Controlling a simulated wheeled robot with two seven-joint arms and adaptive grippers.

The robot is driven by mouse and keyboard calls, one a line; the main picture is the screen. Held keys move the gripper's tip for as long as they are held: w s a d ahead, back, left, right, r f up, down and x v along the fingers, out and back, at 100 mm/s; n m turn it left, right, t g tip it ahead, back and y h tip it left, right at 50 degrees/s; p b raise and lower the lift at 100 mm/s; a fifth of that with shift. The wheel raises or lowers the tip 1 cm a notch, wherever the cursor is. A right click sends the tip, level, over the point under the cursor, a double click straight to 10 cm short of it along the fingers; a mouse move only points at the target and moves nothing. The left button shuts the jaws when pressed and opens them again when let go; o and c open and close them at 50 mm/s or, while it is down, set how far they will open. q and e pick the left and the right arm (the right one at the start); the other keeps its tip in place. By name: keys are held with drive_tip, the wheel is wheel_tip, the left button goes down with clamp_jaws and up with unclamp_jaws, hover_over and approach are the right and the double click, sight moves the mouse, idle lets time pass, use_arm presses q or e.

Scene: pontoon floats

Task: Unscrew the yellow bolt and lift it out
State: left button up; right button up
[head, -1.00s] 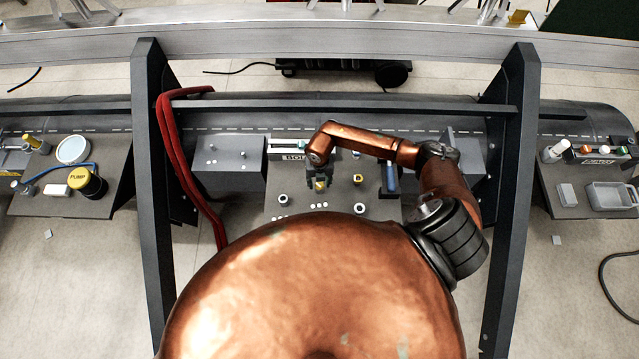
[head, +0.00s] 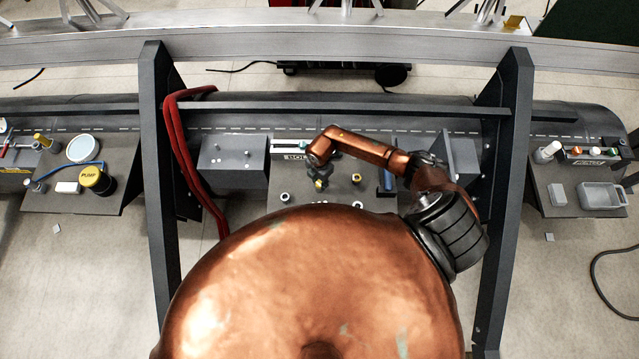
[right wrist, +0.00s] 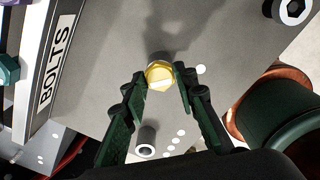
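The yellow bolt (right wrist: 160,77) shows in the right wrist view as a hexagonal head with a pale mark across it. It also shows in the head view (head: 320,184), above the grey plate (right wrist: 225,50). My right gripper (right wrist: 161,73) points down over the plate. My left gripper is not in view.
A rack labelled BOLTS (right wrist: 58,62) lies along the plate's edge. A dark socket (right wrist: 146,138) and a round fitting (right wrist: 292,9) stand on the plate nearby. Grey boxes flank it, one at left (head: 233,163). Dark frame posts, including the left one (head: 158,190), bound the space.

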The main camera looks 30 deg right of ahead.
drive_tip(key=c, duration=0.6)
drive_tip(key=n+b, duration=0.1)
drive_tip(key=n, duration=0.2)
drive_tip(key=n+b, duration=0.1)
drive_tip(key=n, duration=0.2)
drive_tip(key=shift+f, duration=0.1)
drive_tip(key=n+b, duration=0.2)
drive_tip(key=n, duration=0.3)
drive_tip(key=shift+r+n, duration=0.2)
drive_tip(key=shift+n, duration=0.4)
